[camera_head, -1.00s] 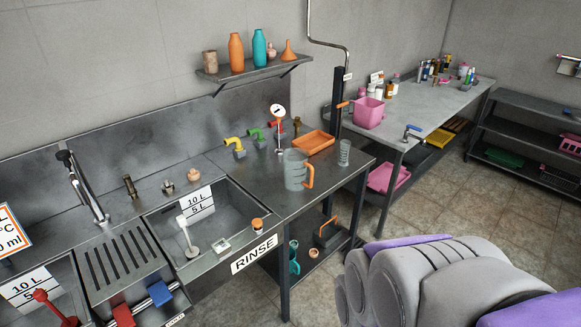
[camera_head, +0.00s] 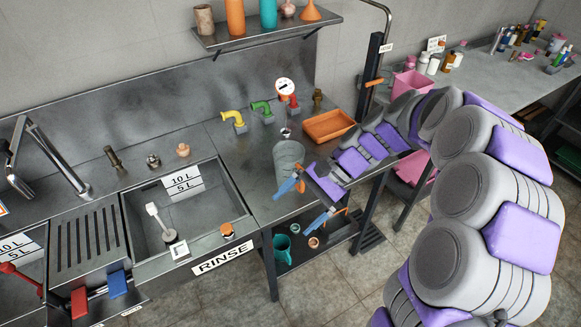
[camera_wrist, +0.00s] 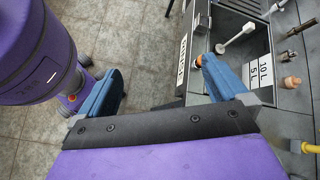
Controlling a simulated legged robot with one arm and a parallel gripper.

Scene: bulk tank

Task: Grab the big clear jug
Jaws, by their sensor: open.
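The big clear jug (camera_head: 287,157) stands upright on the metal counter right of the rinse sink. Its orange handle is mostly hidden behind my gripper. My gripper (camera_head: 302,205) has blue fingers and is open and empty. In the head view it overlaps the jug's lower right side, with one finger in front of the jug and the other over the counter's front edge. Contact cannot be told. In the wrist view, my gripper's fingers (camera_wrist: 160,72) are spread wide with floor between them, and I cannot make out the jug there.
The rinse sink (camera_head: 205,222) holds a white brush (camera_head: 160,222). An orange-capped jar (camera_head: 227,231) stands at its front rim. An orange tray (camera_head: 329,125) and yellow, green and red taps sit behind the jug. A teal jug (camera_head: 282,248) is on the shelf below.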

